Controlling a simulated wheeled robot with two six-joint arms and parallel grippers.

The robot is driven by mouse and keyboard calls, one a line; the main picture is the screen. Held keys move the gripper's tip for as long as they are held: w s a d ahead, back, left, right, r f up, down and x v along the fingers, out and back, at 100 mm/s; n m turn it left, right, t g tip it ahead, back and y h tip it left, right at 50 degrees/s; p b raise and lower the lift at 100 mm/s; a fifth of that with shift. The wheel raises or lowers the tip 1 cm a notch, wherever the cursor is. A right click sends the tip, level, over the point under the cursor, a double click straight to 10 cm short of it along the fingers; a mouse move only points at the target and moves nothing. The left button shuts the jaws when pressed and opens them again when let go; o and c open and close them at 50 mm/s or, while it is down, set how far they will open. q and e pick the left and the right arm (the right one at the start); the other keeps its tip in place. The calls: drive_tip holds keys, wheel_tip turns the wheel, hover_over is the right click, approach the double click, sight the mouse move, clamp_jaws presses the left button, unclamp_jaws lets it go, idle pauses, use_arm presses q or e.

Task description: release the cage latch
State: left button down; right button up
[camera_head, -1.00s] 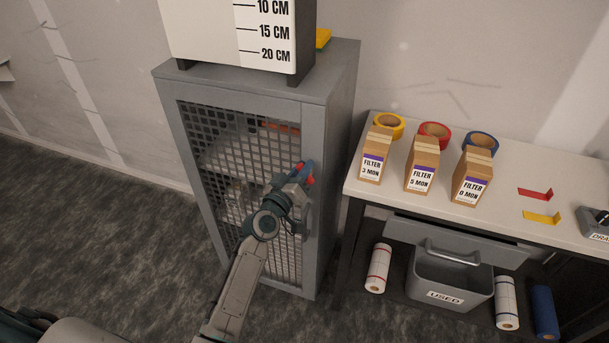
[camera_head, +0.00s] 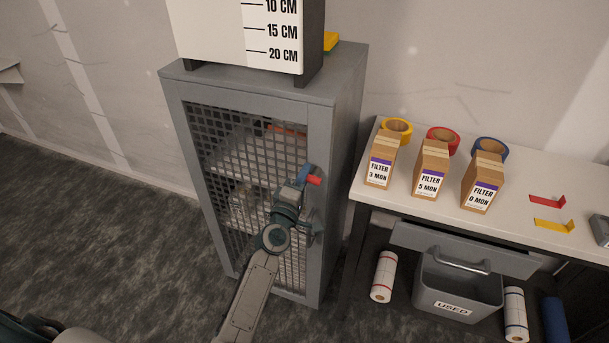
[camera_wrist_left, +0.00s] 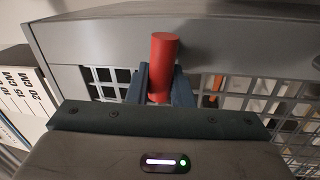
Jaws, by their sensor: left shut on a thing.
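The grey cage cabinet (camera_head: 341,130) stands left of the bench, its mesh door (camera_head: 232,150) closed. The red latch handle (camera_head: 314,180) is at the door's right edge. In the left wrist view the handle is a red cylinder (camera_wrist_left: 163,62) between the two dark fingers. My left gripper (camera_head: 305,177) is shut on it, and the handle's end sticks out past the fingers. The latch's base is mostly hidden by the gripper in both views. My right gripper is not in view.
A white box with a centimetre scale (camera_head: 220,35) sits on the cabinet. The bench (camera_head: 400,205) at right holds filter cartons (camera_head: 430,168), tape rolls (camera_head: 397,130) and coloured strips. Below are a bin marked USED (camera_head: 455,290) and paper rolls (camera_head: 384,277). Dark floor left of the cabinet is clear.

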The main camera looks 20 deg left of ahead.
use_arm(q)
drive_tip(key=shift+f+n, duration=0.15)
drive_tip(key=shift+n, duration=0.65)
drive_tip(key=c, duration=1.3)
unclamp_jaws()
drive_tip(key=shift+c, duration=0.2)
drive_tip(key=shift+s+f, duration=0.15)
drive_tip(key=shift+s, duration=0.15)
drive_tip(key=s+f+b, duration=0.2)
drive_tip(key=s, duration=0.8)
drive_tip(key=shift+a, duration=0.2)
